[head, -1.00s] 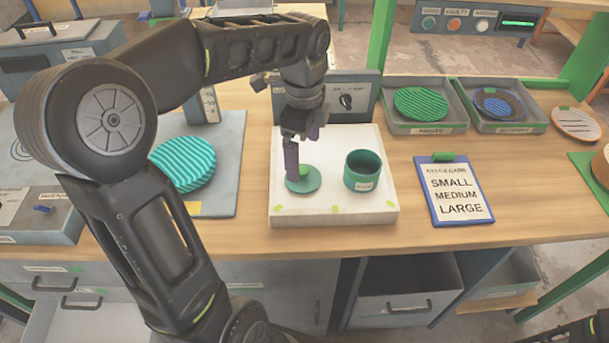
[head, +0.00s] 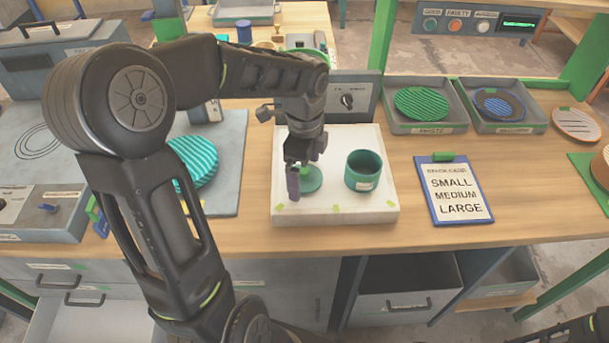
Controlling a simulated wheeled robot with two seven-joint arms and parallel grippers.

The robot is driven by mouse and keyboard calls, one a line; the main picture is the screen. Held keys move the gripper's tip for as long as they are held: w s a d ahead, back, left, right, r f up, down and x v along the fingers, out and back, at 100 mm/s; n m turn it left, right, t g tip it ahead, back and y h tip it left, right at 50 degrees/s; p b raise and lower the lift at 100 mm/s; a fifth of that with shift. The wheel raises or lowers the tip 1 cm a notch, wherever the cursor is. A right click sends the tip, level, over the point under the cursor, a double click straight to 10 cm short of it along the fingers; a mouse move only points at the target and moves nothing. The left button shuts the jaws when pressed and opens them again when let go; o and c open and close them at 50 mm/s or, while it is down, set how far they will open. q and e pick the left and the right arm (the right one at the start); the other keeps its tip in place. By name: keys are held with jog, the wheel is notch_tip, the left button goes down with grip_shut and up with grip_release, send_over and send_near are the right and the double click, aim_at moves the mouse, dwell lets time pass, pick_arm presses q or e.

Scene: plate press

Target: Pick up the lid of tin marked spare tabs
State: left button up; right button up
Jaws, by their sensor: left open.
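The lid (head: 313,180) is a small round green disc lying on a white raised board (head: 335,212). The green tin (head: 364,172) stands upright and open to the right of the lid. It has a pale label on its front, too small to read. My left gripper (head: 293,187) points down at the lid's left and near side, with open jaws. It covers the left part of the lid and its knob. I cannot tell whether a finger touches the lid. My right gripper is not in view.
A grey box with a dial (head: 347,100) stands right behind the board. A blue clipboard (head: 455,188) lies to the right, with two grey trays (head: 425,128) behind it. A striped turquoise disc (head: 196,162) lies left, partly behind my arm. Bare wood lies between board and clipboard.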

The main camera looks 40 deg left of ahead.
aim_at(304, 169)
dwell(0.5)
pick_arm(q)
jog(key=c, duration=1.4)
jog(key=shift+r, duration=0.15)
notch_tip(304, 169, up, 10)
jog(key=shift+f+b, duration=0.1)
jog(key=shift+b, duration=0.3)
